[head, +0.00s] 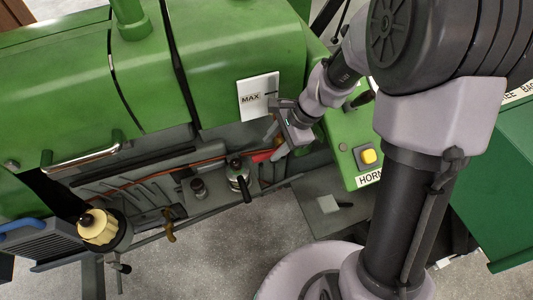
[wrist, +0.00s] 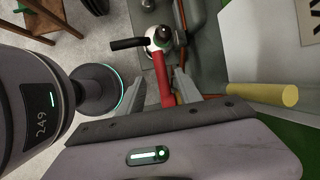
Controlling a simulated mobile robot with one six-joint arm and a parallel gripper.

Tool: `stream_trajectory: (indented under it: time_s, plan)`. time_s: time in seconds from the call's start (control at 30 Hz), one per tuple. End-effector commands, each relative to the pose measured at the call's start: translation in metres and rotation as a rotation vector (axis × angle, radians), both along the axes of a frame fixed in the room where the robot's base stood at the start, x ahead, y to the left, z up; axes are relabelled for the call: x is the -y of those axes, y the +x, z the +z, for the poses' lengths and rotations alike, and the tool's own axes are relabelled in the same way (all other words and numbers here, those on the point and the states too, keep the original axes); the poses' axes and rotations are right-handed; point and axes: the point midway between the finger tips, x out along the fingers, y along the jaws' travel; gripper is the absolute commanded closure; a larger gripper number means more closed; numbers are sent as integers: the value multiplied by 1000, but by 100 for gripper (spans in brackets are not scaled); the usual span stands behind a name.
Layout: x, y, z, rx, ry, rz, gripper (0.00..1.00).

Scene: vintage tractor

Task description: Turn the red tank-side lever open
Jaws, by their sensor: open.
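The red lever (wrist: 162,76) shows in the wrist view, reaching from a small fitting with a pale body and dark knob (wrist: 158,38) toward my gripper (wrist: 160,80). The two grey fingers are apart, one on each side of the red lever. I cannot tell whether either finger touches it. In the head view the red lever (head: 262,157) is a small red patch below the green tank, partly hidden by my gripper (head: 277,143).
A black handle (wrist: 128,43) sticks out left of the fitting. A yellow cylinder (wrist: 270,95) lies close on the right. In the head view, a MAX plate (head: 258,97) is above and a yellow button (head: 368,156) on a green box is to the right.

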Motion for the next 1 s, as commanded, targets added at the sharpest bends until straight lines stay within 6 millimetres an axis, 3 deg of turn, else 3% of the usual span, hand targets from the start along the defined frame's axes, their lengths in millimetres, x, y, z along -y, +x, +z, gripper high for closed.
stream_trajectory:
  time_s: [0.03, 0.2, 0.53, 0.57, 0.77, 1.0]
  plan:
    - [-5, 0, -15, -3, 1, 2, 59]
    - [-17, 3, -38, -1, 0, 0, 59]
    - [-20, 3, -42, 1, 0, 0, 59]
    - [-20, 3, -42, 1, 0, 0, 60]
    - [-20, 3, -42, 1, 0, 0, 100]
    - [-20, 3, -42, 1, 0, 0, 100]
